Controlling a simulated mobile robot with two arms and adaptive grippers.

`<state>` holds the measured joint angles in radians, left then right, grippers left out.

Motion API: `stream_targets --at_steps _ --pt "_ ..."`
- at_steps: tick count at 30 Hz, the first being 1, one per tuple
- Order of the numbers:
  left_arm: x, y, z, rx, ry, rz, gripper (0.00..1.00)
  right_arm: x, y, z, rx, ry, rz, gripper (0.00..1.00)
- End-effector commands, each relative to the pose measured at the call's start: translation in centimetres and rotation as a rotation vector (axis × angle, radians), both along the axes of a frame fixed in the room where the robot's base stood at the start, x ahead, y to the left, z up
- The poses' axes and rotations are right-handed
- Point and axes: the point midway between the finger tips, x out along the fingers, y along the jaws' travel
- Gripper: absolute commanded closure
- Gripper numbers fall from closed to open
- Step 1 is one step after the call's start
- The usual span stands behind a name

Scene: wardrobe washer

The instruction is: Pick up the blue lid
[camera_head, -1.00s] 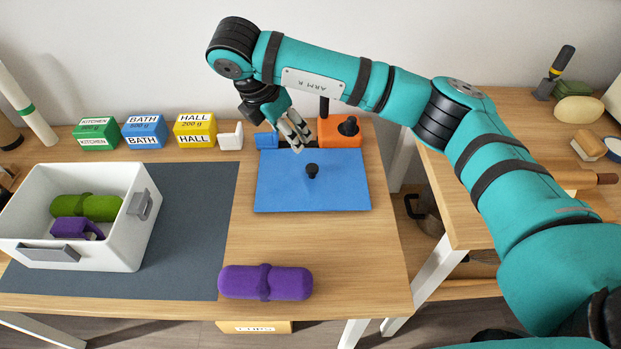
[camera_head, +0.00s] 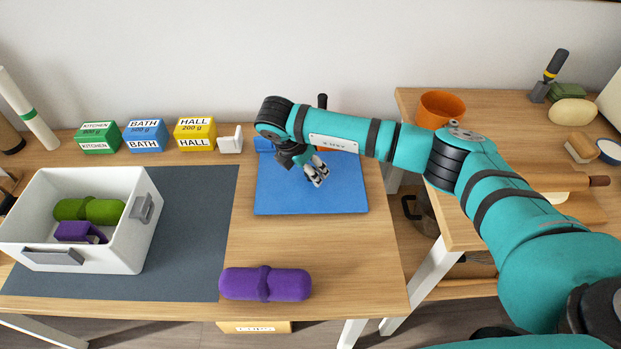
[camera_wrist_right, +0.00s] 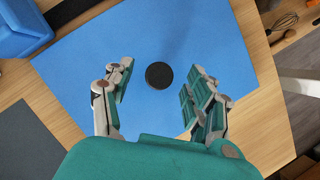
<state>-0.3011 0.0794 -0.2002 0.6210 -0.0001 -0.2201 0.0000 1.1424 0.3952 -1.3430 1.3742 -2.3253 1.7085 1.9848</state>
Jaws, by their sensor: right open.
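The blue lid (camera_head: 285,195) is a flat blue panel lying on the right part of the wooden table. It also shows in the right wrist view (camera_wrist_right: 215,35), with its round black knob (camera_wrist_right: 159,75) near the middle. My right gripper (camera_head: 318,172) is above the lid, fingers pointing down. In the right wrist view, my right gripper (camera_wrist_right: 157,92) is open and empty, with the knob in the gap between its fingertips. In the head view the knob is hidden behind the gripper. My left gripper is not in view.
A blue block (camera_head: 263,144) stands behind the lid. An orange object there is mostly hidden by my arm. A purple roll (camera_head: 265,284) lies in front; a white bin (camera_head: 118,245) stands left on a grey mat (camera_head: 200,230). An orange bowl (camera_head: 440,107) is on the right table.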

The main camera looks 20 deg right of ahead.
Motion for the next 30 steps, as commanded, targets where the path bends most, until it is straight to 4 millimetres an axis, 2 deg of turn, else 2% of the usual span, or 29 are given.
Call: stream_targets --at_steps 9,22,30 --pt "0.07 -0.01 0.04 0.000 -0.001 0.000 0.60 0.13 -0.18 -0.53 0.000 0.000 0.001 0.45" --pt "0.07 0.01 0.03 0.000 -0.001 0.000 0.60 0.12 -0.16 -0.48 0.001 0.000 0.001 1.00" --pt "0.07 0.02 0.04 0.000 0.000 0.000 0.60 0.15 -0.14 -0.43 0.001 -0.002 0.001 1.00"
